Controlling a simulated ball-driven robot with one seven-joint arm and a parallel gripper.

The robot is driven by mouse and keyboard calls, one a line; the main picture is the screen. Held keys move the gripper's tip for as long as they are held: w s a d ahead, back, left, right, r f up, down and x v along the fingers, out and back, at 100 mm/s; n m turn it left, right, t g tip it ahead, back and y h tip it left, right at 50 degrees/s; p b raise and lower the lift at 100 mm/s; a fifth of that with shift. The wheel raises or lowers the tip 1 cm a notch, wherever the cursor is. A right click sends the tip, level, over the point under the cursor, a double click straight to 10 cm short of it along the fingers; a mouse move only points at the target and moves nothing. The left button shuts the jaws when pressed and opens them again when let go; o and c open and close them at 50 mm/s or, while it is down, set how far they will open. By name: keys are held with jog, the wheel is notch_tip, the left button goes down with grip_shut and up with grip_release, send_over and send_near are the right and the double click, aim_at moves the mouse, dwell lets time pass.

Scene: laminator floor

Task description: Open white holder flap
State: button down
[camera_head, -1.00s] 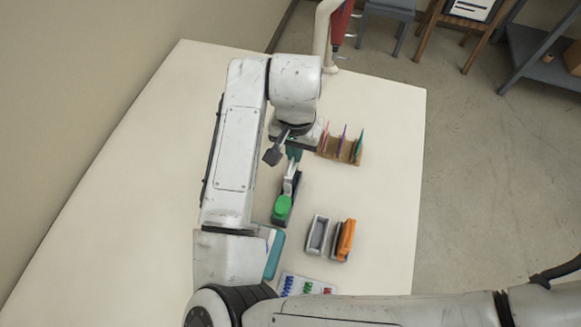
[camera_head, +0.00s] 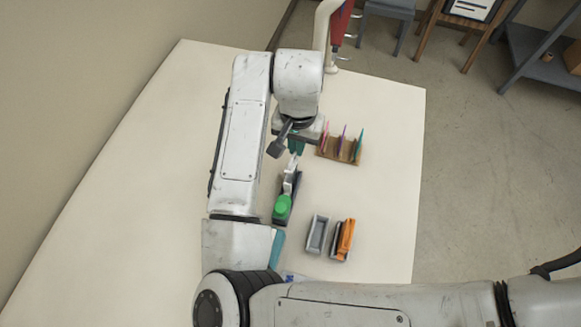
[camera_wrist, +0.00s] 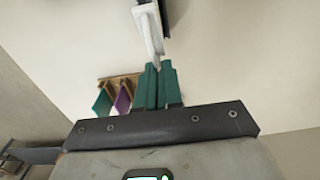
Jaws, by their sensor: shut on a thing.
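The white holder flap (camera_head: 292,176) is a narrow white piece on a dark, long device with a green round part (camera_head: 282,206) at its near end. It also shows in the wrist view (camera_wrist: 149,31), coming down from the top to my fingers. My gripper (camera_head: 296,147) has teal fingers and is at the far end of the device. In the wrist view my gripper (camera_wrist: 157,67) is shut on the tip of the flap. The flap's exact angle is hard to tell.
A wooden rack (camera_head: 326,154) with coloured upright sheets stands right of my gripper. A grey tray (camera_head: 316,235) and an orange item (camera_head: 346,238) in a holder lie nearer. A teal item (camera_head: 277,246) is partly hidden by my arm. The table's right side is clear.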

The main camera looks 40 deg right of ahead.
jog(key=shift+w+d+f, duration=0.1)
jog(key=shift+w+d, duration=0.05)
jog(key=shift+d, duration=0.05)
jog(key=shift+w+d+f, duration=0.1)
jog(key=shift+d+f, duration=0.05)
jog(key=shift+d, duration=0.05)
jog(key=shift+w+d+f, duration=0.25)
jog(key=shift+d+f, duration=0.05)
jog(key=shift+f, duration=0.1)
dwell(0.4)
jog(key=shift+w+d+f, duration=0.1)
jog(key=shift+f, duration=0.1)
jog(key=c, duration=1.8)
grip_release()
jog(key=shift+c, duration=0.2)
jog(key=o, duration=0.5)
